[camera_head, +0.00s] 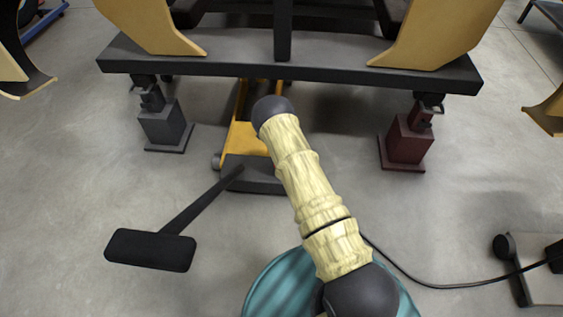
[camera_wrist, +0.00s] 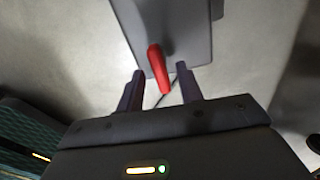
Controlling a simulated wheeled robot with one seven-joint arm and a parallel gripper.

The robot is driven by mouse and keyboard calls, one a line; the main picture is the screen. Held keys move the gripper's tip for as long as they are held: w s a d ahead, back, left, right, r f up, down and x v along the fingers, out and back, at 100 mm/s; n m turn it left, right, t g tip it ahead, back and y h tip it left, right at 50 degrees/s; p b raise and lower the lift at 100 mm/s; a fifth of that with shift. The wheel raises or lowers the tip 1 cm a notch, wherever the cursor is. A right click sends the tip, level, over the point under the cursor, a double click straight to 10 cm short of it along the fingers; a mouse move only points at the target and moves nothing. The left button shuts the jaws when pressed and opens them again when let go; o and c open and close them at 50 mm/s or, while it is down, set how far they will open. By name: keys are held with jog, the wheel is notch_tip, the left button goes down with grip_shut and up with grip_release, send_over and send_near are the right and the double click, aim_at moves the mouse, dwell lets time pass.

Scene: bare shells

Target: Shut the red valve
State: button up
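The red valve (camera_wrist: 157,66) is a short red lever handle on a grey plate or box (camera_wrist: 190,30), seen in the wrist view. The handle points from the plate down toward my gripper (camera_wrist: 161,80). My gripper's two dark fingers are open and apart, one on each side of the handle in the picture. Gaps show between the handle and both fingers. I cannot tell how deep the handle sits between them. In the head view the red valve and my gripper do not show; only my pale ribbed arm does.
A dark platform (camera_head: 290,66) on stands spans the back, with a yellow jack (camera_head: 245,135) beneath. A dark red stand (camera_head: 407,140) is at right. A grey box-like device (camera_head: 543,287) with a black cable (camera_head: 430,286) lies at lower right.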

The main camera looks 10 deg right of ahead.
notch_tip(320, 180, up, 17)
jog(key=p, duration=0.6)
jog(key=shift+f, duration=0.2)
jog(key=s+r+n+t+p, duration=0.1)
jog(key=s+r+n, duration=0.4)
jog(key=r, duration=0.4)
jog(key=s+r+n+p, duration=0.1)
jog(key=s+r+n, duration=0.4)
jog(key=r, duration=0.5)
jog(key=s+r+n+t, duration=0.1)
jog(key=s+r+n, duration=0.25)
jog(key=s, duration=0.35)
jog(key=s+r+n+p, duration=0.1)
jog(key=s+r+n, duration=0.2)
jog(key=s+n, duration=0.25)
jog(key=s+r+n+t, duration=0.1)
jog(key=s+r+n, duration=0.25)
jog(key=s, duration=0.35)
notch_tip(320, 180, up, 38)
jog(key=p, duration=3.8)
jog(key=shift+r, duration=0.15)
